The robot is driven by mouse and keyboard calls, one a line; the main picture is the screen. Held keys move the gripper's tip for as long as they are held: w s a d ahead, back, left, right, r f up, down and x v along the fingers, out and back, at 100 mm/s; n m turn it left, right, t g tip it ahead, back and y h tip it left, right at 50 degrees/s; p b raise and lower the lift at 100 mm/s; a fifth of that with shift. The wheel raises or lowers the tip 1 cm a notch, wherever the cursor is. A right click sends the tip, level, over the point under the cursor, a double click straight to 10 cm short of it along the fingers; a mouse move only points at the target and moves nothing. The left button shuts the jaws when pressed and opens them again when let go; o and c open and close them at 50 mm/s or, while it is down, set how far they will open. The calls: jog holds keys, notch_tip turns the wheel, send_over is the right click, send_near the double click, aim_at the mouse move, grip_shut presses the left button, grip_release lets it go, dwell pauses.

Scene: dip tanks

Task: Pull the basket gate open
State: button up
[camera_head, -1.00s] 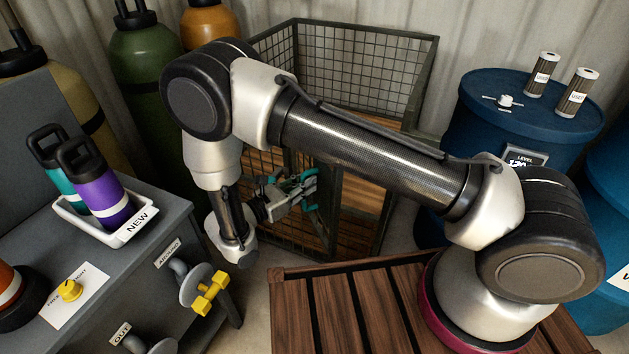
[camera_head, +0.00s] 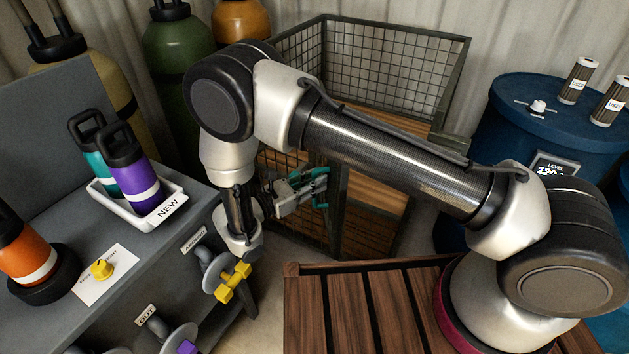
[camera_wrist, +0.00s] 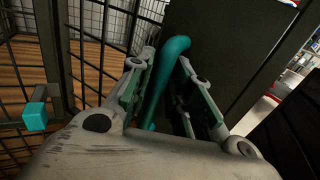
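The wire-mesh basket (camera_head: 455,72) with a dark green frame and a wooden floor stands behind my arm. Its gate (camera_head: 296,160) is mesh, at the basket's front left, partly hidden by my arm; how far open it stands is unclear. A curved teal handle (camera_wrist: 168,75) runs between the fingertips of my gripper (camera_wrist: 165,62). In the head view my gripper (camera_head: 312,190) is low against the basket front. A teal block (camera_wrist: 36,116) on a dark latch piece shows at the left of the wrist view.
A slatted wooden deck (camera_head: 345,310) lies in front. Blue drums (camera_head: 505,105) stand right. Some floor (camera_head: 270,265) shows between bench and deck.

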jog(key=shift+o, duration=0.7)
jog(key=shift+r, duration=0.25)
notch_tip(320, 180, up, 10)
jog(key=shift+f, duration=0.2)
